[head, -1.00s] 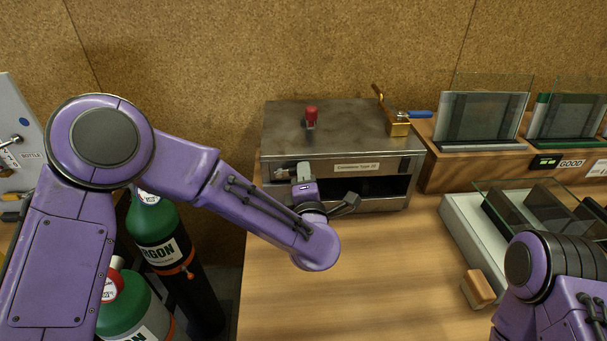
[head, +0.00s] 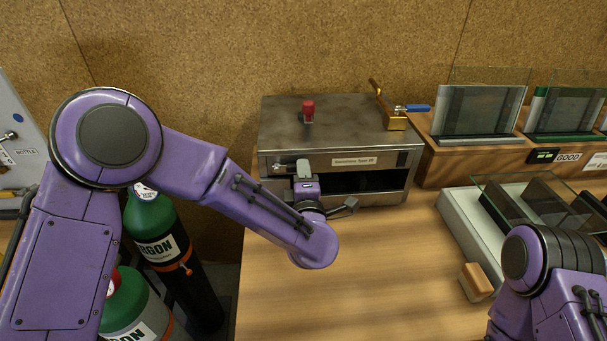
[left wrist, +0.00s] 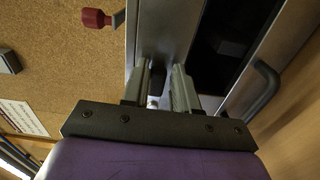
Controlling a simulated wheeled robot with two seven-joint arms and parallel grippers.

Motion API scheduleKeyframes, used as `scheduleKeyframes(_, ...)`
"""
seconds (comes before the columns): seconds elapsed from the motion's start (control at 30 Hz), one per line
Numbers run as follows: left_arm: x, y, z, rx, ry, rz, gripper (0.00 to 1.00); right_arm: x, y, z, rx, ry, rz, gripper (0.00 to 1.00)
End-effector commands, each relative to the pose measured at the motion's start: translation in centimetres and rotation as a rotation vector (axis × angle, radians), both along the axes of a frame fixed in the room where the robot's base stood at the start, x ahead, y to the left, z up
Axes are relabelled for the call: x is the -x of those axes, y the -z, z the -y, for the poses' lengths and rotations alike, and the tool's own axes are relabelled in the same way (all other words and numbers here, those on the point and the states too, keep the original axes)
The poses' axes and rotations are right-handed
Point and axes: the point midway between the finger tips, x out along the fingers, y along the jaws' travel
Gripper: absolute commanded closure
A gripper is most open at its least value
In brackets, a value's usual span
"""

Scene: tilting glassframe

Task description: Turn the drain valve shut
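A brass valve with a blue lever (head: 411,108) stands on the right end of the metal cabinet's top (head: 345,124). The blue lever points right and a brass arm rises at its back left. My left gripper (head: 302,167) is at the cabinet's front left, well left of and below this valve. In the left wrist view its two fingers (left wrist: 160,84) are apart, with a narrow gap. A small pale bit shows low in the gap; I cannot tell what it is. A grey fitting (head: 283,168) on the cabinet front is partly covered by the gripper. My right gripper is out of view.
A red knob (head: 308,108) stands on the cabinet top. Glass panels (head: 481,110) stand on a wooden rack at right. A pale tray (head: 458,222) and a wooden block (head: 476,282) lie right. Argon bottles (head: 160,225) stand left of the table. The table's front middle is clear.

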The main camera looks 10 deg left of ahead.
Motion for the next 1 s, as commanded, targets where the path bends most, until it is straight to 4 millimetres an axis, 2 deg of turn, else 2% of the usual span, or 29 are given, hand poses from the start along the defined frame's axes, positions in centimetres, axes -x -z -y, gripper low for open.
scheduleKeyframes(0.37,0.3,0.0,0.1,0.002,0.000,0.002,0.53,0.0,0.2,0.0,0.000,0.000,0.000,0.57)
scheduleKeyframes(0.47,1.7,0.2,0.6,0.001,0.002,0.001,0.53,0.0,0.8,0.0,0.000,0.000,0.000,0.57)
scheduleKeyframes(0.7,7.2,0.3,2.2,-0.001,0.004,0.002,0.53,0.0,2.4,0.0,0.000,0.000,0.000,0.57)
scheduleKeyframes(0.8,8.9,0.2,2.6,0.001,0.002,0.001,0.53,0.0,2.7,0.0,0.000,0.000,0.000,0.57)
scheduleKeyframes(1.0,10.2,0.1,2.9,0.000,0.000,0.000,0.53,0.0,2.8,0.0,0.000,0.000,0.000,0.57)
